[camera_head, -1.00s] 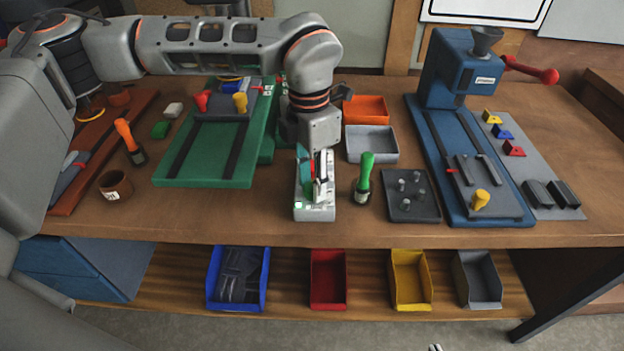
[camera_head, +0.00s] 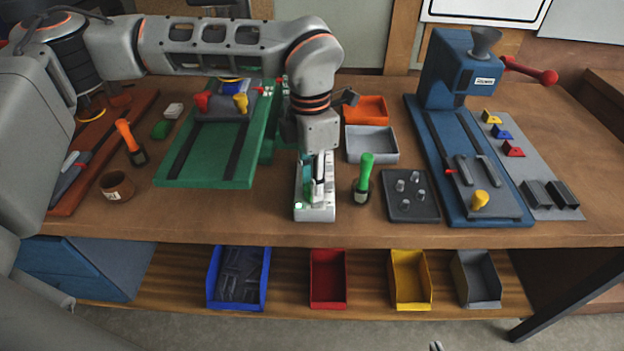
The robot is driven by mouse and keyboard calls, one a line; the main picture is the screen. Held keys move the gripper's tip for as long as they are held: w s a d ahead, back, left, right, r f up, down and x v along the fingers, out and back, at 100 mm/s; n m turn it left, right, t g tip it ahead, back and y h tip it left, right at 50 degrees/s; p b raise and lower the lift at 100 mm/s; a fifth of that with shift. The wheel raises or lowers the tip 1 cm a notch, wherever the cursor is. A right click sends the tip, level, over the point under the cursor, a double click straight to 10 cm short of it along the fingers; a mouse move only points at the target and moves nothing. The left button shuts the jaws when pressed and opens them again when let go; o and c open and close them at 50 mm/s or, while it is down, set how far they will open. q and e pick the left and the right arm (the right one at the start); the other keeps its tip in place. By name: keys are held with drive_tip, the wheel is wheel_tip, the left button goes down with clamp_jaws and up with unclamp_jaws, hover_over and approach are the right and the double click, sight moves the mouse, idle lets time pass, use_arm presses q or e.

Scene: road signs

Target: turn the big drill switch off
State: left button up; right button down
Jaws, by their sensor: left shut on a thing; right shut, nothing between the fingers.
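A long pale box (camera_head: 316,214) stands at the table's front middle, with a small lit green spot (camera_head: 298,206) near its front left corner. I take it to hold the drill switch, but its labels are too small to read. My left gripper (camera_head: 317,190) comes down onto the box's top from behind. It is shut on a small part there that its fingers mostly hide; I cannot tell the switch's position. A blue machine (camera_head: 447,75) with a red-knobbed lever stands at the back right. A small tip of my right gripper (camera_head: 436,347) shows at the bottom edge, shut and empty.
A green-handled tool (camera_head: 366,172) stands close right of the box. A dark pegged plate (camera_head: 410,208) lies further right. A green board (camera_head: 205,178) is at left, with a brown cup (camera_head: 116,187) beside it. Orange (camera_head: 366,109) and grey (camera_head: 371,158) trays sit behind.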

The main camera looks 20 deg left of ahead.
use_arm(q)
drive_tip(key=m+p, duration=0.1)
drive_tip(key=m, duration=0.4)
drive_tip(key=shift+r, duration=0.1)
drive_tip(key=m+p, duration=0.1)
drive_tip(key=m, duration=0.4)
drive_tip(key=shift+d+p, duration=0.1)
drive_tip(key=shift+p, duration=0.25)
drive_tip(key=shift+m+y, duration=0.3)
drive_tip(key=o, duration=0.8)
wheel_tip(320, 180, up, 12)
drive_tip(key=shift+w, duration=0.25)
